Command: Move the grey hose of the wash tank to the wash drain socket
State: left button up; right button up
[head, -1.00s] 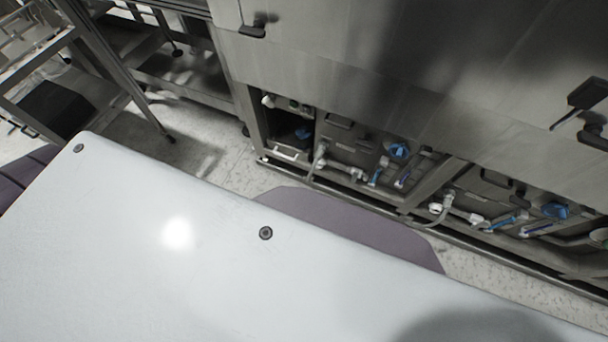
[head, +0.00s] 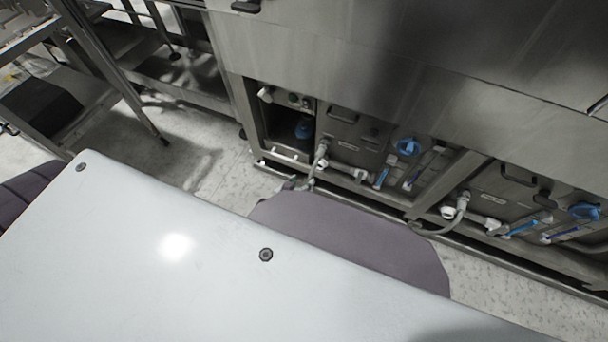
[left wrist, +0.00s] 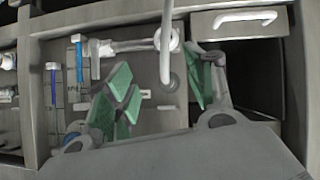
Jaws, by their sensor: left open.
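In the head view, a grey hose (head: 320,158) hangs at the left bay of the steel machine, beside white pipe fittings (head: 348,172). A second grey hose (head: 459,208) loops low at the right bay. The labels are too small to read, so I cannot tell which tank is which. In the left wrist view, my left gripper (left wrist: 160,78) is open, with green finger pads. A grey hose (left wrist: 166,62) shows between its fingers, apparently not clamped. A white fitting (left wrist: 167,40) shows at that hose. My right gripper is in neither view.
Blue knobs (head: 408,147) and blue-handled valves (head: 382,176) sit beside the hoses. A white handle (left wrist: 246,18) and dark recess (left wrist: 255,72) are close to the right finger in the wrist view. A metal rack (head: 110,80) stands left. Pale floor (head: 205,160) lies between.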

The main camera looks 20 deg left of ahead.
pick_arm(q)
jog(key=w+r+t+b, duration=0.1)
jog(key=w+r+b, duration=0.1)
jog(key=b, duration=0.1)
jog(key=w+r+t+b, duration=0.1)
jog(key=r+b, duration=0.1)
jog(key=b, duration=0.1)
jog(key=shift+w+a+n+b, duration=0.2)
jog(key=shift+w+n+b, duration=0.1)
jog(key=shift+w+b, duration=0.1)
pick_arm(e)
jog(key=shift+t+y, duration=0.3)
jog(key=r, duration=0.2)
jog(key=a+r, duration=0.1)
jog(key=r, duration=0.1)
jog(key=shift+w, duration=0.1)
pick_arm(q)
jog(key=shift+r, duration=0.1)
jog(key=shift+w, duration=0.1)
